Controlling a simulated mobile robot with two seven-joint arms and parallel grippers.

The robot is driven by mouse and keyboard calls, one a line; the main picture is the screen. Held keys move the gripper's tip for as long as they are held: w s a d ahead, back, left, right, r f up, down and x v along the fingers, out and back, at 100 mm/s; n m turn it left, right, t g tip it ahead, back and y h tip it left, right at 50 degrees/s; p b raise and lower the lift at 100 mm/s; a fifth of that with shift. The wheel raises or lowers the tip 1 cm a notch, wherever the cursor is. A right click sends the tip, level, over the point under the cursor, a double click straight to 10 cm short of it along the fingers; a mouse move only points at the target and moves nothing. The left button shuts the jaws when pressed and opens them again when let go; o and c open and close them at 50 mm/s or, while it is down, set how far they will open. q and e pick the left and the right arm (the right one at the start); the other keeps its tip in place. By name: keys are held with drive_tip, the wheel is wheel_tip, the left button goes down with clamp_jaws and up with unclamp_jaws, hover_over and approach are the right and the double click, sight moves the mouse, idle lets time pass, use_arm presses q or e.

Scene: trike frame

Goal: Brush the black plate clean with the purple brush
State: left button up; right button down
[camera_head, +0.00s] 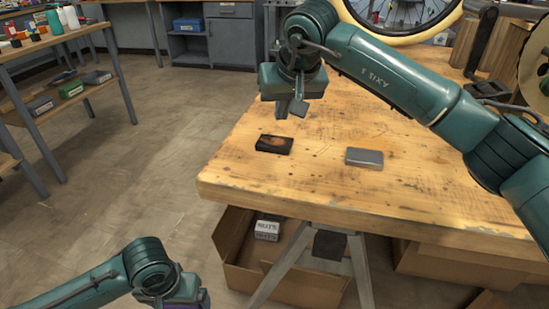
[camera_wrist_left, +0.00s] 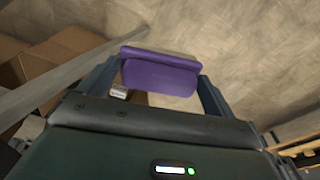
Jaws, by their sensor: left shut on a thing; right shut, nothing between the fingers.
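The black plate (camera_head: 274,145) lies flat near the left edge of the wooden table, with a brownish patch on its top. My left gripper (camera_wrist_left: 160,85) is shut on the purple brush (camera_wrist_left: 160,72), which spans between its fingers in the left wrist view. In the head view this gripper is at the bottom edge, low and left of the table, mostly cut off; only a sliver of purple shows there. My right gripper (camera_head: 290,110) is shut and empty, above and just behind the black plate, apart from it.
A grey block (camera_head: 364,157) lies on the table (camera_head: 330,190) right of the plate. Cardboard boxes (camera_head: 300,288) sit below the table beside a trestle leg (camera_head: 359,265). A bicycle wheel (camera_head: 400,15) stands behind. Open floor lies left of the table.

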sight(284, 139)
use_arm(q)
drive_tip(key=shift+f, duration=0.25)
use_arm(e)
drive_tip(key=shift+w+d+r, duration=0.2)
drive_tip(key=shift+w+d, duration=0.05)
drive_tip(key=shift+d, duration=0.15)
use_arm(q)
drive_tip(key=shift+f, duration=0.15)
use_arm(e)
drive_tip(key=shift+d+h, duration=0.1)
drive_tip(key=shift+h, duration=0.2)
use_arm(q)
wheel_tip(284, 139, down, 4)
drive_tip(key=b, duration=0.4)
drive_tip(key=shift+f+b, duration=0.1)
drive_tip(key=shift+b, duration=0.25)
use_arm(e)
wheel_tip(284, 139, down, 5)
drive_tip(key=shift+r, duration=0.1)
use_arm(q)
drive_tip(key=shift+f, duration=0.25)
use_arm(e)
drive_tip(key=shift+f, duration=0.5)
use_arm(q)
drive_tip(key=shift+r, duration=0.1)
drive_tip(key=shift+r+p, duration=2.45)
drive_tip(key=shift+r, duration=0.15)
use_arm(e)
drive_tip(key=shift+r, duration=3.1)
